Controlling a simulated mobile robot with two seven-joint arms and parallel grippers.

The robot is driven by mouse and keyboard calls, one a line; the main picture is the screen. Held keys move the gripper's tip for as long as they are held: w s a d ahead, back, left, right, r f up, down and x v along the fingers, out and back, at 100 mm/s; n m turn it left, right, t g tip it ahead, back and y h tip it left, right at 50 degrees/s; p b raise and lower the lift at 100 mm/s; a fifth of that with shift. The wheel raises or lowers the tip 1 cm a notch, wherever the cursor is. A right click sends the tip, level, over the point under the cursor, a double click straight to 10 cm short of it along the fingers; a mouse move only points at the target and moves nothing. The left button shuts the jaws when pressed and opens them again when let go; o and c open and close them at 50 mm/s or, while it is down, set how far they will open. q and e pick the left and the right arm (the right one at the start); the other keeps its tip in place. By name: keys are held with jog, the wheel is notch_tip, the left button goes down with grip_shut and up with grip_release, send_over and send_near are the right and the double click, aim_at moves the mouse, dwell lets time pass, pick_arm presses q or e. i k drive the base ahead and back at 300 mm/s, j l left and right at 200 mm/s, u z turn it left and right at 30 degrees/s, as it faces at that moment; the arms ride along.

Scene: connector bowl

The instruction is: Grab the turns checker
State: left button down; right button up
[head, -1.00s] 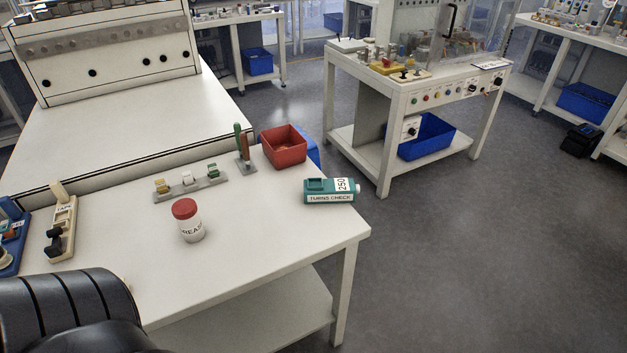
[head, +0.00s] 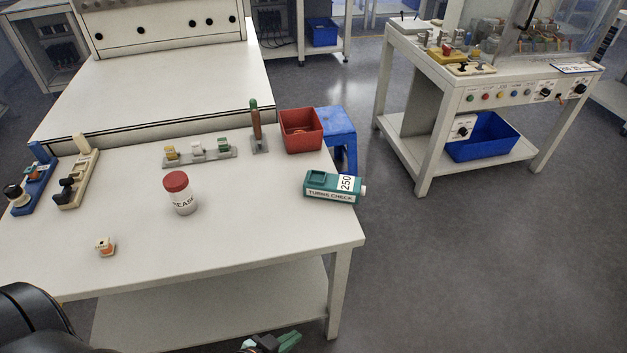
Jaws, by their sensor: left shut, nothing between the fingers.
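The turns checker (head: 333,188) is a teal box with a white "TURNS CHECK" label and a "250" label. It lies near the right edge of the white table (head: 270,225). My left gripper (head: 288,341) shows only partly at the bottom edge of the head view, its green fingers shut and empty. It is well apart from the turns checker, nearer to me. My right gripper is not in view.
A white jar with a red lid (head: 179,193) stands left of the checker. A red bin (head: 301,132), a tool stand (head: 257,128) and a fixture strip (head: 199,154) are behind. A blue stool (head: 341,132) stands beyond the table. The table's front right is clear.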

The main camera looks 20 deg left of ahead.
aim_at(319, 184)
jog(key=i+l+u, duration=0.2)
jog(key=u, duration=0.2)
jog(key=i+l+u, duration=0.15)
jog(key=l+u, duration=0.65)
jog(key=i+l+u, duration=0.1)
jog(key=l+u, duration=0.35)
